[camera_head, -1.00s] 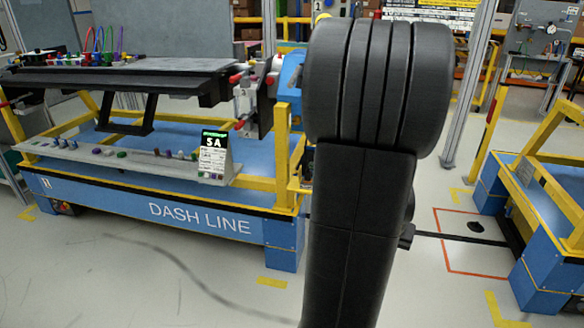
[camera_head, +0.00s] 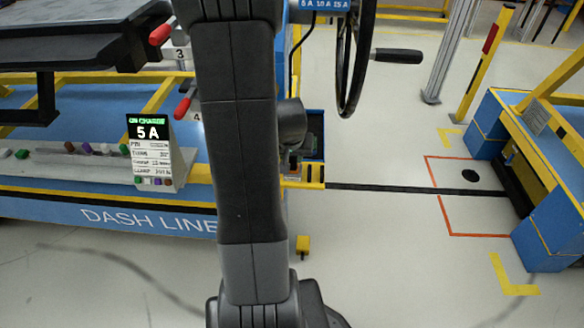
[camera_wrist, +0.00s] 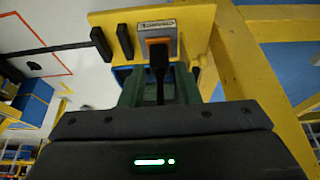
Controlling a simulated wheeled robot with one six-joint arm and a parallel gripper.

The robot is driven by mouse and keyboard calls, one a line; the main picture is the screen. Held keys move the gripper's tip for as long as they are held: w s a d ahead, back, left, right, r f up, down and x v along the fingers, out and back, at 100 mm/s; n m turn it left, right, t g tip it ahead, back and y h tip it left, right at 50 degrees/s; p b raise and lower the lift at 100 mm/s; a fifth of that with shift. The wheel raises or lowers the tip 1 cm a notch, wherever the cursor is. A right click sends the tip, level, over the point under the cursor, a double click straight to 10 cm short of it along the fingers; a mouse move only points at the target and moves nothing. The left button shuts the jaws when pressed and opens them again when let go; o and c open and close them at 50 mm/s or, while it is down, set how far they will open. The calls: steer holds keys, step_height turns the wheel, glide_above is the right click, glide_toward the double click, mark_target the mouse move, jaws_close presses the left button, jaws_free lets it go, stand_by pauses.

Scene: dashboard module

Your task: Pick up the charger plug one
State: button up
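In the wrist view, a black plug with an orange top (camera_wrist: 158,47) sits at a small grey labelled housing (camera_wrist: 159,28) on a yellow plate. The label is too small to read, so I cannot confirm it is charger plug one. My gripper (camera_wrist: 160,112) fills the lower part of that view as a dark body with a green light. Dark green parts stand on both sides of the plug's black lower part; I cannot tell whether they are my fingers or touch it.
Two black upright pieces (camera_wrist: 113,40) stand left of the housing on the yellow plate. Yellow frame bars (camera_wrist: 252,55) are close on the right. In the head view, a 5 A display (camera_head: 150,130) stands left of my arm, and a black-rimmed wheel (camera_head: 356,60) hangs right.

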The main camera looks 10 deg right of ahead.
mark_target(293, 163)
steer(key=shift+w+f, duration=0.15)
steer(key=shift+f, duration=0.05)
steer(key=b+x, duration=0.1)
steer(key=x, duration=0.4)
steer(key=shift+d+b, duration=0.15)
steer(key=shift+b, duration=0.25)
jaws_close()
